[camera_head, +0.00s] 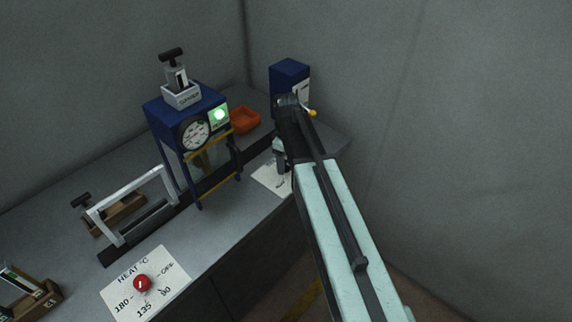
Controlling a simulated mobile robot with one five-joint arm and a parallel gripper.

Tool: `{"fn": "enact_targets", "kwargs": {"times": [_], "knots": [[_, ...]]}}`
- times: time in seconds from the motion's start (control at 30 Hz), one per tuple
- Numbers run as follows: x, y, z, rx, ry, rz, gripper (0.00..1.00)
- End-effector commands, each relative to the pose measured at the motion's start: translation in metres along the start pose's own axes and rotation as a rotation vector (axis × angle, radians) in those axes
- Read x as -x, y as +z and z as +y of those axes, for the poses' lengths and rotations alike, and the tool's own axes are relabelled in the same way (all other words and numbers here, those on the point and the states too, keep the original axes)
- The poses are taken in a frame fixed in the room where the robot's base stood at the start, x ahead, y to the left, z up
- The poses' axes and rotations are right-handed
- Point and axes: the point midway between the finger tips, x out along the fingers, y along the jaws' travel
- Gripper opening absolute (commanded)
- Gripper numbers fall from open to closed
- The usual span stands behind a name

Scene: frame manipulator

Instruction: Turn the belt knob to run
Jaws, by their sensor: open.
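A white label plate (268,182) lies on the counter near its right front, partly behind my arm. Dark marks show on it, but I cannot read them. No belt knob is clearly visible; if it is on this plate, my gripper and arm hide it. My gripper (281,163) points down over the plate's back part. It is open, with nothing seen between its fingers. I cannot tell whether it touches anything.
A red heat knob (142,284) sits on a labelled plate at front left. A blue machine (187,115) with a gauge and lit green lamp stands mid-counter, left of my gripper. A white frame (132,190), orange tray (245,120) and blue box (290,75) stand nearby.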

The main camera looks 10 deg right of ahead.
Motion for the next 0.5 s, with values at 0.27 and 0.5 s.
{"fn": "enact_targets", "kwargs": {"times": [0.27,0.5], "knots": [[0.0006,-0.0004,0.0000,0.000,0.001,0.000,0.00],[0.0006,-0.0006,0.0002,-0.022,0.002,0.000,0.00]]}}
